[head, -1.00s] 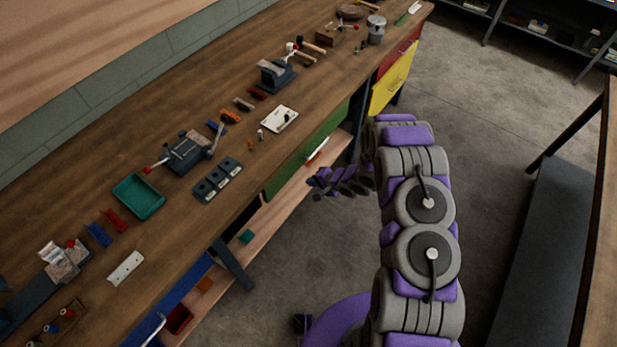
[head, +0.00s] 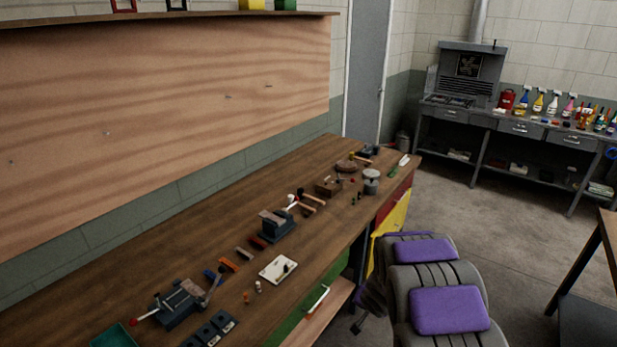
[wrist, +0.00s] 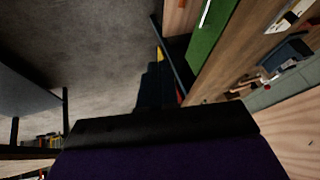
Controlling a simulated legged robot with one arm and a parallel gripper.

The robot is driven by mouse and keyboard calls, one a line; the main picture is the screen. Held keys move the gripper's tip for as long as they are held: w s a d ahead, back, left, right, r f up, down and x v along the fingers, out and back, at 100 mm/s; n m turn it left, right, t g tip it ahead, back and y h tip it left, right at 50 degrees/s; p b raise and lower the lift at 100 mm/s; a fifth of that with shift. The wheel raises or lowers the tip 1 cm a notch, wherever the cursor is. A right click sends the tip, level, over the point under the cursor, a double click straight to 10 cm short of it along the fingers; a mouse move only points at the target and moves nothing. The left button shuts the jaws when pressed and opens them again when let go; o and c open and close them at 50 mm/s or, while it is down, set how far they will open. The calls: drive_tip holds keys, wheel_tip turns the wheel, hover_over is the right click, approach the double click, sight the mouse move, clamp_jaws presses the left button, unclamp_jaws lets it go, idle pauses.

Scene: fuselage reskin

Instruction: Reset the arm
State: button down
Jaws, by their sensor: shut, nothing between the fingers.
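My arm (head: 448,310) rises from the bottom right of the head view, with grey links and purple pads. My gripper (head: 360,322) shows only as a small dark part left of the arm, beside the bench front and mostly hidden by the arm. It is shut and empty, touching no object that I can see. In the wrist view a black and purple part of my own (wrist: 160,150) fills the bottom, and the fingertips cannot be made out.
The long wooden workbench (head: 150,300) holds a vise (head: 277,225), a second vise (head: 180,303), a white plate (head: 278,269) and a metal pot (head: 371,182). A yellow drawer (head: 392,232) is in its front. Another table (head: 597,260) stands right. Open floor (head: 500,205) lies between.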

drive_tip(key=s+d+r+g+h+b, duration=0.1)
drive_tip(key=s+d+r+g+h, duration=0.15)
drive_tip(key=s+r, duration=0.5)
drive_tip(key=s+d+r+g+h+b, duration=0.1)
drive_tip(key=s+d+r, duration=0.2)
drive_tip(key=s+r, duration=0.45)
drive_tip(key=s+a+r+n+g+y, duration=0.1)
drive_tip(key=s+a+r+n+g, duration=0.1)
drive_tip(key=s, duration=1.3)
drive_tip(key=s+a+r+n+g+y+b, duration=0.1)
drive_tip(key=s+a, duration=0.5)
drive_tip(key=s, duration=0.9)
wheel_tip(320, 180, up, 3)
drive_tip(key=shift+a+f+n+g+y, duration=0.1)
drive_tip(key=shift+a+n+g+y, duration=0.1)
drive_tip(key=shift+n+g+y, duration=0.7)
drive_tip(key=shift+s+h, duration=0.1)
drive_tip(key=shift+h, duration=0.15)
